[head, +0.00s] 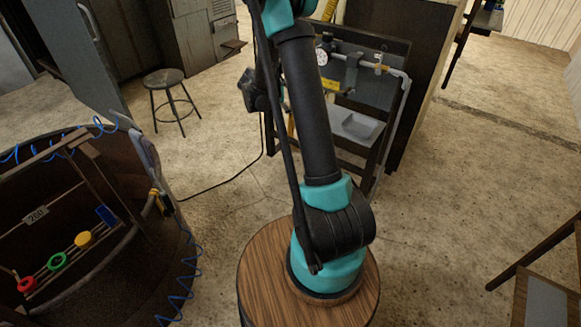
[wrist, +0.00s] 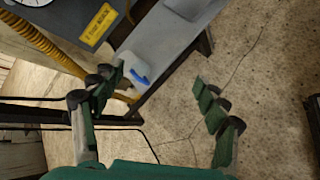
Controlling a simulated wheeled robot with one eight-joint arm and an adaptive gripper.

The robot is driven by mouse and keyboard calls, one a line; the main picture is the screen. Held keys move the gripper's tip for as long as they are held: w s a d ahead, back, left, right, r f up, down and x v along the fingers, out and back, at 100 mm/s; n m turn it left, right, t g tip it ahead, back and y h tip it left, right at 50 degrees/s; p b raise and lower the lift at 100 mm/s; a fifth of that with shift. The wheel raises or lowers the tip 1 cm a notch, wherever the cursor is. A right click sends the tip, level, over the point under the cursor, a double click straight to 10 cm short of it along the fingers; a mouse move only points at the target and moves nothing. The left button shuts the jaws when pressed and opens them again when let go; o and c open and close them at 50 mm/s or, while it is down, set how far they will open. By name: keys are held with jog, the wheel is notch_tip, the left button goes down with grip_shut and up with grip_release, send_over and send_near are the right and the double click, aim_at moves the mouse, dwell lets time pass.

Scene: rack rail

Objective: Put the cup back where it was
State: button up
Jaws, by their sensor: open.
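My gripper (wrist: 159,80) shows in the wrist view with its two green fingers wide apart and nothing between them. It hangs above the floor beside a grey tray-like shelf (wrist: 172,38). A small blue and white object (wrist: 135,69) lies at the edge of that shelf, near the left finger; I cannot tell what it is. I cannot make out a cup for certain in either view. In the head view, a rail at the left carries a red ring-like piece (head: 26,284), a green one (head: 57,262) and a yellow piece (head: 84,239).
A dark round-walled stand (head: 150,275) with coiled blue cable holds the rail. A stool (head: 170,95) stands behind it. A dark frame with a gauge (head: 322,55) and a grey basin (head: 358,126) stands behind my arm.

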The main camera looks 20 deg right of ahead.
jog(key=s+a+m+y, duration=0.3)
jog(key=s+a+m, duration=0.1)
jog(key=s, duration=0.7)
jog(key=s+a+m+y, duration=0.3)
jog(key=s+a+m, duration=0.1)
jog(key=s, duration=0.8)
jog(key=s+a+m+y, duration=0.3)
jog(key=s+a+m, duration=0.1)
jog(key=s, duration=0.8)
jog(key=shift+s+a+r+m+y, duration=0.2)
jog(key=shift+a+m+y, duration=0.15)
jog(key=shift+a, duration=0.35)
jog(key=shift+d, duration=0.1)
